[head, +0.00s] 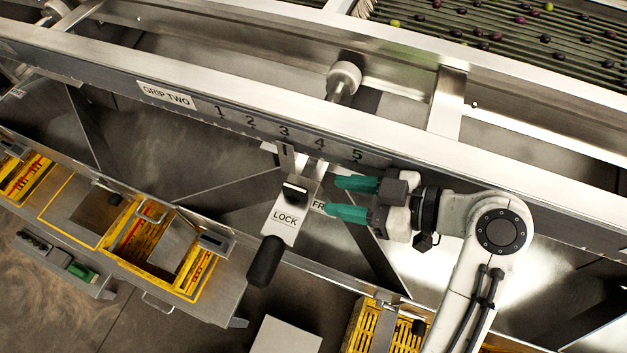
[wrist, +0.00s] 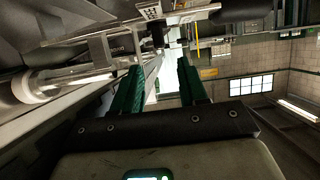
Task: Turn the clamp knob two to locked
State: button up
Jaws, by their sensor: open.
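The clamp knob (head: 295,191) is a small black knob on a pale plate below the GRIP TWO scale (head: 290,133). The plate (head: 284,222) reads LOCK on its lower left and FR on its right, where my gripper hides the rest. A black cylindrical handle (head: 266,261) hangs below the plate. My gripper (head: 333,196) is open and empty, just right of the knob and apart from it, its two green fingers pointing left. In the wrist view the fingers (wrist: 160,65) stand apart; I cannot clearly tell the knob there.
A long metal rail (head: 400,160) runs diagonally above my gripper. A white roller end (head: 344,77) sits behind it, and dark fruit lies on the sizer rollers (head: 500,35) at the upper right. Yellow crates (head: 160,240) stand lower left. Open space lies below the rail.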

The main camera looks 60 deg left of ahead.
aim_at(301, 190)
jog(key=p+x, duration=0.1)
jog(key=x, duration=0.9)
jog(key=shift+f, duration=0.1)
grip_shut()
